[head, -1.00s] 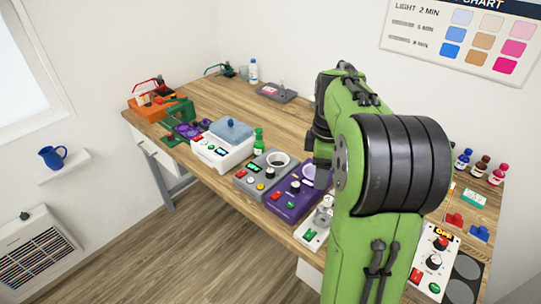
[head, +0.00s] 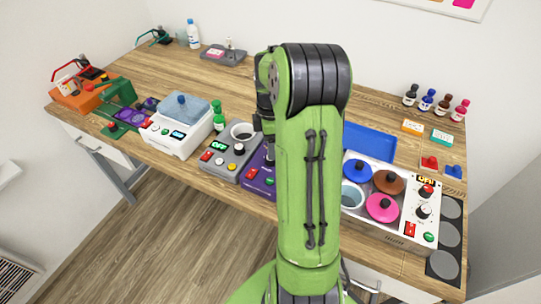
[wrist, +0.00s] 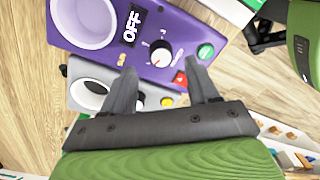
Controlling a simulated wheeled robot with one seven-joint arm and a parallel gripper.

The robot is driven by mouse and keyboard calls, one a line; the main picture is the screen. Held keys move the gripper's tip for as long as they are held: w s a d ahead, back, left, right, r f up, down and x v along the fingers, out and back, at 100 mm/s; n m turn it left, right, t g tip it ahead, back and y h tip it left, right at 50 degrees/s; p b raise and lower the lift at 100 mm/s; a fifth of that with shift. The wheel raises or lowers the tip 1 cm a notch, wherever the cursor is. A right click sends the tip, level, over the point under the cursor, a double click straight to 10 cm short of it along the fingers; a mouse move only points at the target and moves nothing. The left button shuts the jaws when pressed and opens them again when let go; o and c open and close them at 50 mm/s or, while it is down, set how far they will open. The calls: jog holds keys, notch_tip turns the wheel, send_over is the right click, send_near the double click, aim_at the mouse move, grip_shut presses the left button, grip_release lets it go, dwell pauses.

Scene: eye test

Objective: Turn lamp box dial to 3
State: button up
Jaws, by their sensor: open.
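A purple box (wrist: 120,35) fills the top of the wrist view; I take it as the lamp box but read no name on it. Its display (wrist: 133,26) reads OFF. Its dial (wrist: 161,54) has a dark skirt and a pale top with a small red mark toward the lower left; the numbers around it are too small to read surely. My gripper (wrist: 161,67) is open and empty, its fingertips apart on either side just below the dial in the picture.
The grey box (head: 222,163) with its own OFF display stands left of the purple box. A green button (wrist: 205,52) and a red switch (wrist: 180,80) sit near the dial. A white box with coloured lids (head: 385,232) stands right of my arm.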

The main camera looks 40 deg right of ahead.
notch_tip(320, 180, down, 4)
jog(key=shift+s+f, duration=0.1)
jog(key=shift+f, duration=0.1)
jog(key=c, duration=1)
jog(key=shift+c, duration=0.2)
